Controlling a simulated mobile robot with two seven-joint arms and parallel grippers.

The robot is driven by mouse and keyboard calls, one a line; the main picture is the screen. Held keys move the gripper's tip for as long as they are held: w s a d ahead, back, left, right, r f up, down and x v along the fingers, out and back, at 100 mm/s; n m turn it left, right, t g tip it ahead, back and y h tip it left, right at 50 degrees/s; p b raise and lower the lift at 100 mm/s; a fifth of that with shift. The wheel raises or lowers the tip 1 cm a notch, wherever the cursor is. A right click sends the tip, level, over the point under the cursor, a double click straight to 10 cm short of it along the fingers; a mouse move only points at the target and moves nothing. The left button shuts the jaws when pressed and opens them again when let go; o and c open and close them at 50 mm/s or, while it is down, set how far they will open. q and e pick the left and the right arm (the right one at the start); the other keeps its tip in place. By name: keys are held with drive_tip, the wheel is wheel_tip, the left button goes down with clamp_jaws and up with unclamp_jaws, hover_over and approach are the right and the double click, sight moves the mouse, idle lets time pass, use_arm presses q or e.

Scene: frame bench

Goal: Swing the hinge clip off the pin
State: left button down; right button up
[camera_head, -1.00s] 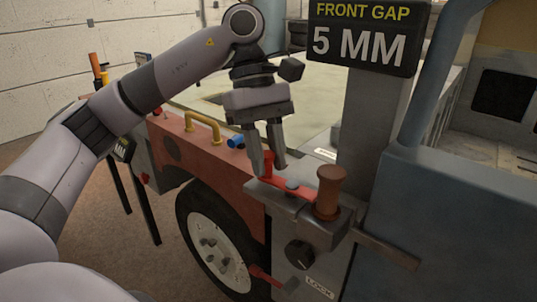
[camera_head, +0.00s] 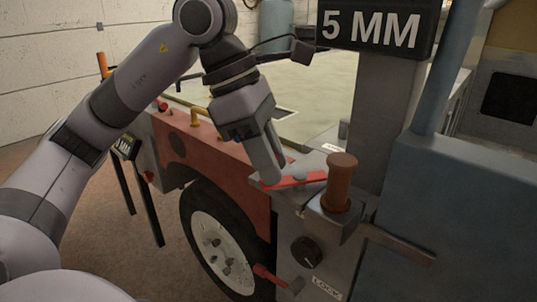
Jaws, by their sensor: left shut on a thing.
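The hinge clip (camera_head: 308,178) is a flat red bar lying on the grey bracket top (camera_head: 270,198), with a small grey round spot near its middle. Its right end lies close to the brown knob-topped post (camera_head: 339,182); I cannot tell whether they touch. The pin cannot be made out for certain. My left gripper (camera_head: 272,172) comes down tilted over the clip's left part, shut on the clip's red upright grip, which is mostly hidden by the fingers. My right gripper is not in view.
A black dial (camera_head: 306,252) and a small red lever (camera_head: 268,274) sit on the grey front below. A black sign reading 5 MM (camera_head: 372,30) hangs above on a grey post.

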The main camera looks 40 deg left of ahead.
use_arm(q)
drive_tip(key=shift+s+d+n+t+y, duration=0.2)
drive_tip(key=shift+d+n+t+y, duration=0.2)
drive_tip(key=shift+n, duration=0.75)
drive_tip(key=shift+s+d+n+t+y, duration=0.25)
drive_tip(key=shift+d+n, duration=0.2)
drive_tip(key=shift+n, duration=0.7)
drive_tip(key=c, duration=0.9)
unclamp_jaws()
drive_tip(key=p+v, duration=0.1)
drive_tip(key=v, duration=0.6)
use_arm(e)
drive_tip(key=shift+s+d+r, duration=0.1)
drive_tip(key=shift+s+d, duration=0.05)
